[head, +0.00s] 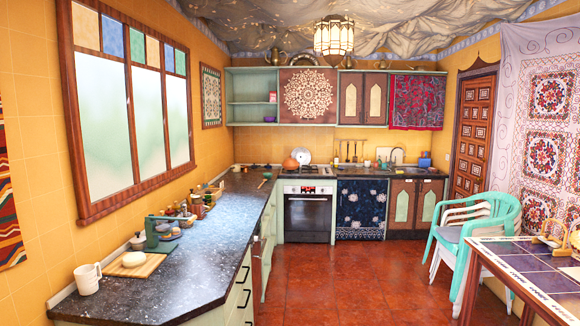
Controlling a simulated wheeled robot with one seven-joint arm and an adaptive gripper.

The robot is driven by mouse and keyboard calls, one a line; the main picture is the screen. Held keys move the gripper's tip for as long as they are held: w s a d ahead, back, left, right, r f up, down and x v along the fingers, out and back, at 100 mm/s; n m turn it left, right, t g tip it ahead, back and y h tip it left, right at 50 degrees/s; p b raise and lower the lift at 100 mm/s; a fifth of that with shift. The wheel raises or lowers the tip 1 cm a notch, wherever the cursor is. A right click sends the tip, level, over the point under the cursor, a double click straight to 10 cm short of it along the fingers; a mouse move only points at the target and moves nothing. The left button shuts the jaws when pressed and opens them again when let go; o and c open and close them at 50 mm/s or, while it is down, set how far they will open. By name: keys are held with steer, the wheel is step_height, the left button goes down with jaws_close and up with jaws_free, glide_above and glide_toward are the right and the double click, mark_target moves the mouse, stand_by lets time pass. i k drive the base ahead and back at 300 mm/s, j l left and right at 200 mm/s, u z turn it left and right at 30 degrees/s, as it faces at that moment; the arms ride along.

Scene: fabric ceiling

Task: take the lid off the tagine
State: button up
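A small terracotta-orange rounded vessel (290,163), which looks like the tagine, stands at the hob on the back counter. It is far off and small, so I cannot tell its lid from its base. A pale round metal thing (303,156) stands right beside and behind it. My gripper is not in view.
The dark speckled counter (190,265) runs along the left wall to the back, holding a white mug (88,279), a cutting board (133,266) and several jars. An oven (309,212) is below the hob. Stacked chairs (478,240) and a tiled table (535,268) stand right; the red floor between is clear.

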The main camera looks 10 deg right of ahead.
mark_target(291, 162)
steer(key=i+z, duration=0.35)
steer(key=i, duration=8.05)
steer(key=j+u, duration=0.05)
steer(key=j, duration=0.05)
